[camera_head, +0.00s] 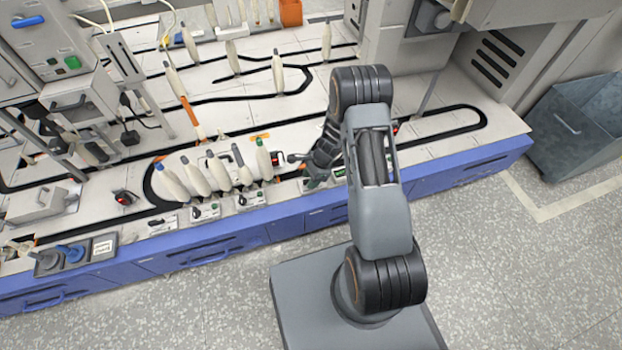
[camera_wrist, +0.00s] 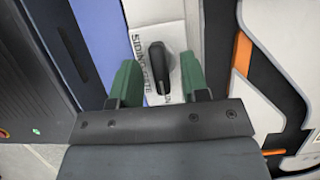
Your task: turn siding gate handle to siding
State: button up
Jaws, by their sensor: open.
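The siding gate handle (camera_wrist: 157,68) is a small black lever on a white plate (camera_wrist: 143,22) lettered "SIDING GATE" in the wrist view. Its long side runs roughly up and down in that picture. More lettering beside it is partly hidden, so I cannot read which setting it points to. My gripper (camera_wrist: 158,63) has green fingers, open, one on each side of the handle with a gap to both. In the head view my gripper (camera_head: 314,180) is over the front edge of the bench, and the handle cannot be made out there.
Several pale bobbins (camera_head: 220,174) with coloured tips stand just left of my gripper. A black track (camera_head: 455,108) loops over the bench top. Blue drawer fronts (camera_head: 225,245) line the front. An orange-edged guide (camera_wrist: 241,52) lies right of the handle in the wrist view.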

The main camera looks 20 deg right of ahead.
jog(key=shift+c, duration=0.4)
grip_shut()
jog(key=shift+n, duration=0.3)
jog(key=n, duration=0.1)
jog(key=n+g+p, duration=0.1)
jog(key=n, duration=0.1)
jog(key=n+g, duration=0.1)
jog(key=n, duration=0.1)
jog(key=shift+w+a, duration=0.1)
jog(key=shift+w, duration=0.15)
jog(key=n+g+h, duration=0.1)
jog(key=n, duration=0.2)
jog(key=n+h, duration=0.1)
jog(key=n, duration=0.2)
jog(key=shift+w+a+g, duration=0.1)
jog(key=shift+g, duration=0.3)
jog(key=shift+n, duration=0.3)
jog(key=shift+o, duration=0.4)
grip_release()
